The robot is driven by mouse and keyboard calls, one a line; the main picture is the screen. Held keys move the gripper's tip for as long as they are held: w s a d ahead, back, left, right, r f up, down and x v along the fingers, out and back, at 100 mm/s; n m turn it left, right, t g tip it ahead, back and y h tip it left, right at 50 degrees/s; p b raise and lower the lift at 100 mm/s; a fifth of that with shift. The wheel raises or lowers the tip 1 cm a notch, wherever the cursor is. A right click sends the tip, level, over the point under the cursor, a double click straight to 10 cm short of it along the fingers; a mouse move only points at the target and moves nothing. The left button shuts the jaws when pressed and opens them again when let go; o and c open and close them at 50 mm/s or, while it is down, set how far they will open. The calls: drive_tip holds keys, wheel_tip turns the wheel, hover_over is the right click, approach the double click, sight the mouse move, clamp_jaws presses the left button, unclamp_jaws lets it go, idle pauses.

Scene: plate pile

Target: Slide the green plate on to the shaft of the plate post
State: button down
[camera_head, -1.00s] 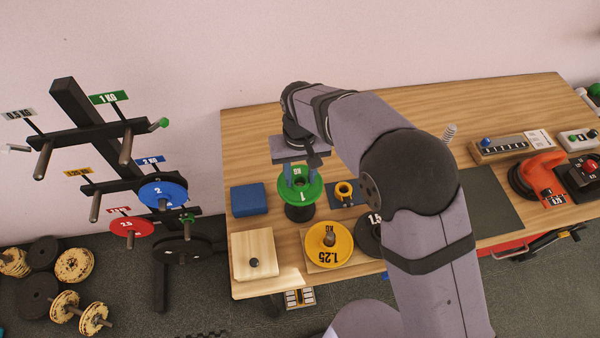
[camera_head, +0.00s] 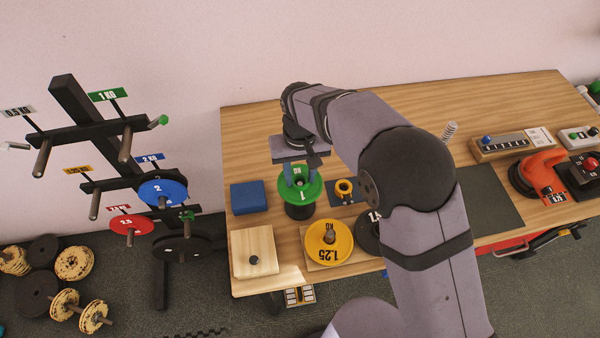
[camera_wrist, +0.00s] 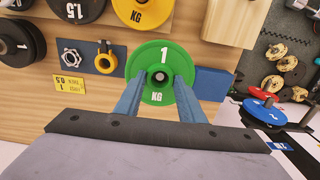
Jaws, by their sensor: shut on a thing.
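The green plate (camera_head: 312,191), marked 1 KG, is above the left front part of the wooden table. My gripper (camera_head: 298,172) is shut on it from above, its two blue fingers on either side of the plate's middle. The wrist view shows the green plate (camera_wrist: 157,52) face on between the fingers (camera_wrist: 160,90). A dark round base (camera_head: 299,213) shows beneath the plate; whether they touch, and whether a shaft stands in the plate's hole, I cannot tell. A black rack with several bare shafts (camera_head: 126,147) stands at the left, one under a green 1 KG label (camera_head: 108,95).
A yellow 1.25 plate (camera_head: 316,248) and a black plate (camera_head: 368,237) lie in front and right. A blue block (camera_head: 248,197) is left, a wooden block with a black knob (camera_head: 252,241) front left. A yellow ring (camera_head: 344,189) is close right. The table behind is clear.

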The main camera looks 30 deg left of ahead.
sight(300, 183)
drive_tip(key=shift+f, duration=0.15)
idle(0.4)
drive_tip(key=shift+f+b, duration=1.1)
drive_tip(key=shift+f, duration=0.55)
drive_tip(key=shift+f, duration=0.35)
idle(0.4)
drive_tip(key=shift+f+b, duration=1.1)
drive_tip(key=shift+f, duration=0.6)
drive_tip(key=shift+f, duration=0.35)
idle(0.4)
drive_tip(key=shift+f+b, duration=0.4)
drive_tip(key=shift+f, duration=0.15)
